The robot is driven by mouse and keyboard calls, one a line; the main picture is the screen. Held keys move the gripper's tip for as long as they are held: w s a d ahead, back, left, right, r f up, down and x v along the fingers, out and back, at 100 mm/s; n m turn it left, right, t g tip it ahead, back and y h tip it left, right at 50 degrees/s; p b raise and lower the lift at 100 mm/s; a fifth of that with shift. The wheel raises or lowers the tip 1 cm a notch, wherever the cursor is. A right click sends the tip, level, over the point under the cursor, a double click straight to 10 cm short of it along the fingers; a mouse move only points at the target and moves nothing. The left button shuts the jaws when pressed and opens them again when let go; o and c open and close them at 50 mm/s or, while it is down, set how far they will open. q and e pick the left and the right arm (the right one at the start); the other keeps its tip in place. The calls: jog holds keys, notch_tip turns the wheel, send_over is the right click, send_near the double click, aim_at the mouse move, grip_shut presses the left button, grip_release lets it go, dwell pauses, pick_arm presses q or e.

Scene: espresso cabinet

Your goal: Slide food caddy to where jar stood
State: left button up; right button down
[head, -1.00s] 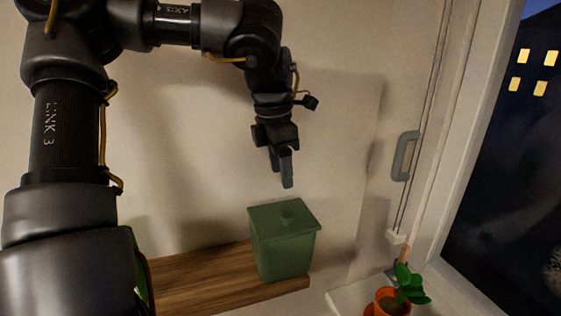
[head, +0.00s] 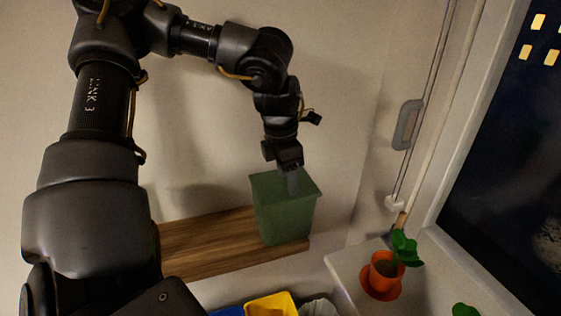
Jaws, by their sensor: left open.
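The food caddy, a green lidded box (head: 284,218), stands upright near the right end of a wooden shelf (head: 205,243). My left gripper (head: 288,185) points down at the top of the caddy, with its fingers at the lid. The lid's knob is hidden behind the fingers. The gripper is open; whether the fingers touch the lid or the knob cannot be told. No jar is visible. My left arm covers the left part of the shelf. My right gripper is not in view.
A potted plant in an orange pot (head: 383,271) stands on the white sill at the right. A yellow container (head: 271,305) shows below the shelf, beside a blue one and a pale liner. A grey handle (head: 407,124) is on the window side. Bare shelf lies left of the caddy.

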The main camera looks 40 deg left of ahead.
pick_arm(q)
jog(key=shift+f, duration=0.15)
grip_shut()
dwell(0.4)
jog(key=shift+a, duration=0.1)
